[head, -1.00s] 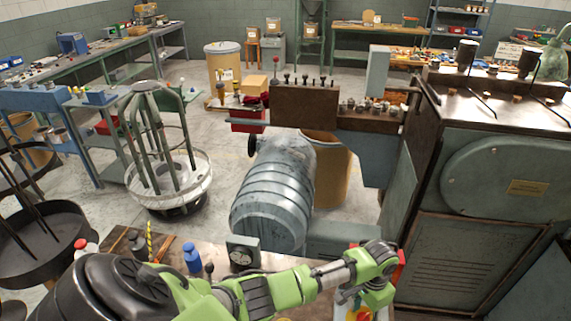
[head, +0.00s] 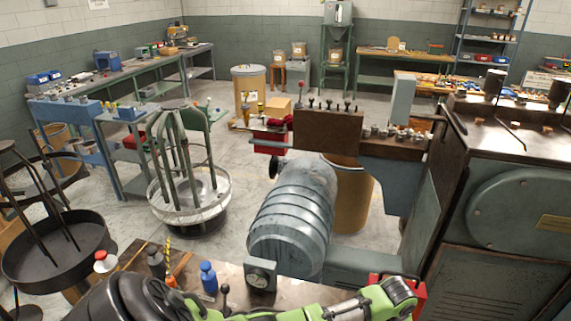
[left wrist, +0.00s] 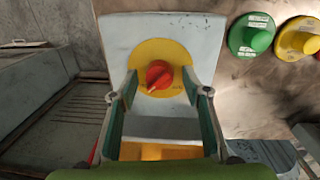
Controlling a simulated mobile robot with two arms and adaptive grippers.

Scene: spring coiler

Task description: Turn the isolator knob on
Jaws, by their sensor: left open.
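In the left wrist view, the isolator knob (left wrist: 158,75) is red and sits at the centre of a yellow disc (left wrist: 176,53) on a pale grey box face (left wrist: 117,33). The knob's grip is slanted, its lower end toward the lower left. My left gripper (left wrist: 159,86) is open, one finger on each side of the knob's lower part. No contact with the knob is clear. In the head view, the green left arm runs along the bottom edge; its gripper and the knob are out of frame. My right gripper is in neither view.
In the head view, a bench with a blue bottle (head: 208,278), a gauge (head: 261,275) and a lever lies near the arm. A large grey machine (head: 500,215) stands at right.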

